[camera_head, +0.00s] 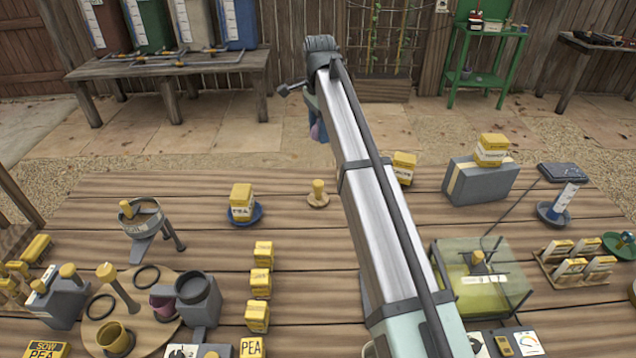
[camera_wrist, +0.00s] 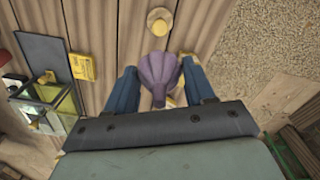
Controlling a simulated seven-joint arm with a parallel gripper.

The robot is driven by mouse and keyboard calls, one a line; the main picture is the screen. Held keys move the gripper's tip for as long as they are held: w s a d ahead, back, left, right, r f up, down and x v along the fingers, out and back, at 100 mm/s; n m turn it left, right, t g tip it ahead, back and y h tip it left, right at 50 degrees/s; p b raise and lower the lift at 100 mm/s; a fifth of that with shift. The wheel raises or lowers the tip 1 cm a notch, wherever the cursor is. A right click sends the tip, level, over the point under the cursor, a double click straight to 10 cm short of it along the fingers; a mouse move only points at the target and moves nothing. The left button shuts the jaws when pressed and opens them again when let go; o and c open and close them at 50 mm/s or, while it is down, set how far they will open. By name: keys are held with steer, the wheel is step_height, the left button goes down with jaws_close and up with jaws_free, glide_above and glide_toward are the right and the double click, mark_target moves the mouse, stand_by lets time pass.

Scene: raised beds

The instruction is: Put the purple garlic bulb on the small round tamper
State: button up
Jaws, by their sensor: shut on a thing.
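The purple garlic bulb (camera_wrist: 157,73) is between the two blue fingers of my gripper (camera_wrist: 160,78), which is shut on it. In the head view a small purple part of the bulb (camera_head: 317,131) shows below the wrist, and my arm hides most of the gripper. The small round tamper (camera_head: 318,194) stands on the wooden table, a pale round disc with an upright yellow knob. It also shows in the wrist view (camera_wrist: 159,21), beyond the bulb and apart from it. The bulb is held above table height, on the far side of the tamper in the head view.
A yellow box on a blue dish (camera_head: 257,216) stands left of the tamper. A yellow box (camera_head: 403,168) and a grey case (camera_head: 482,181) are to the right. A glass-like box (camera_head: 490,300) stands nearer right. Bare planks surround the tamper.

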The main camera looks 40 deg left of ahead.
mark_target(319, 182)
step_height(319, 182, down, 4)
steer(key=shift+s+r, duration=0.1)
steer(key=shift+r, duration=0.1)
steer(key=shift+f, duration=5.7)
steer(key=o, duration=1)
steer(key=shift+f, duration=0.1)
step_height(319, 182, up, 12)
steer(key=shift+r, duration=0.15)
